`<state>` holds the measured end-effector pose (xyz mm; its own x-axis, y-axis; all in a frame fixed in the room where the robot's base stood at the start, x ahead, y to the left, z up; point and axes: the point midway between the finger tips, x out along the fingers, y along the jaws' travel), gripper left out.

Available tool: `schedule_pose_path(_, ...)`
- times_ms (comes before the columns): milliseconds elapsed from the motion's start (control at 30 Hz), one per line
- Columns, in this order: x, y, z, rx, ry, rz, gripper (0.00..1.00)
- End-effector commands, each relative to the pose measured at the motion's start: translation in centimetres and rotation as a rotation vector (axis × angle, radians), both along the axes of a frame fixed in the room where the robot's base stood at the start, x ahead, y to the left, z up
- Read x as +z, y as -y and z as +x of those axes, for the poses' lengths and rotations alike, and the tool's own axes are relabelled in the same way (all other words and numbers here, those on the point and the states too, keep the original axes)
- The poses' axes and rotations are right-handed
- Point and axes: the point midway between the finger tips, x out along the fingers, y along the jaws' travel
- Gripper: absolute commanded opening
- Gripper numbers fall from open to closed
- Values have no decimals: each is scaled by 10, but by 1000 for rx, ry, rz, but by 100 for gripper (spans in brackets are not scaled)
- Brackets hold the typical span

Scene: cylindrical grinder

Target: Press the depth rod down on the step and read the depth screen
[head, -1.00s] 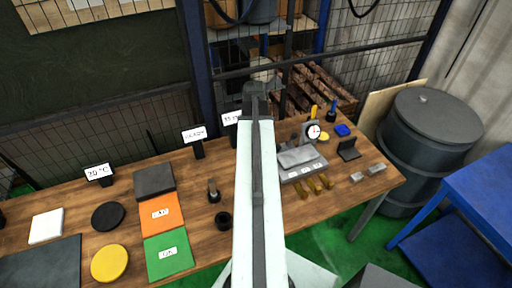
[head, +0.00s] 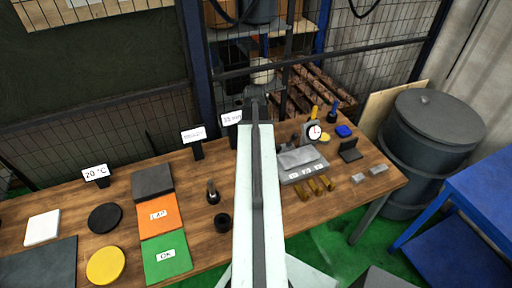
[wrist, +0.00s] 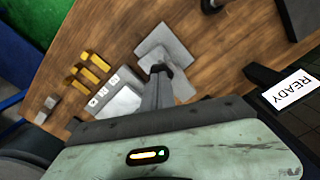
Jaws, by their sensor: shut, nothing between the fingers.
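My gripper (wrist: 160,70) is shut and empty in the wrist view, its dark fingertips in front of a light grey stepped block (wrist: 155,40) on the table. I cannot tell whether they touch it. The head view hides the fingertips and that block behind my arm. A small screen reading "READY" (wrist: 290,91) stands at the right of the wrist view. In the head view two small screens stand at the table's back, one reading "35 mm" (head: 231,118) and one too blurred to read (head: 193,134). I cannot make out a separate depth rod.
A grey case (head: 303,172) with labels, yellow pieces (head: 315,186) and a dial gauge (head: 313,132) are right of my arm. A black ring (head: 222,222), a dark upright piece (head: 213,192), a green pad (head: 165,260) and an orange pad (head: 158,214) are left.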

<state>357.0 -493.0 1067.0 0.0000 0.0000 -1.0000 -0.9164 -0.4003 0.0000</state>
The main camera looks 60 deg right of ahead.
Motion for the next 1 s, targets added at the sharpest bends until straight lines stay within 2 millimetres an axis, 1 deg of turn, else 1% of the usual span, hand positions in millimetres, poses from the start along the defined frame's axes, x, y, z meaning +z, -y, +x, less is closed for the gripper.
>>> schedule_pose_path(700,-20,0,0,0,0,0,0)
schedule_pose_path(1000,-18,0,0,0,0,0,0)
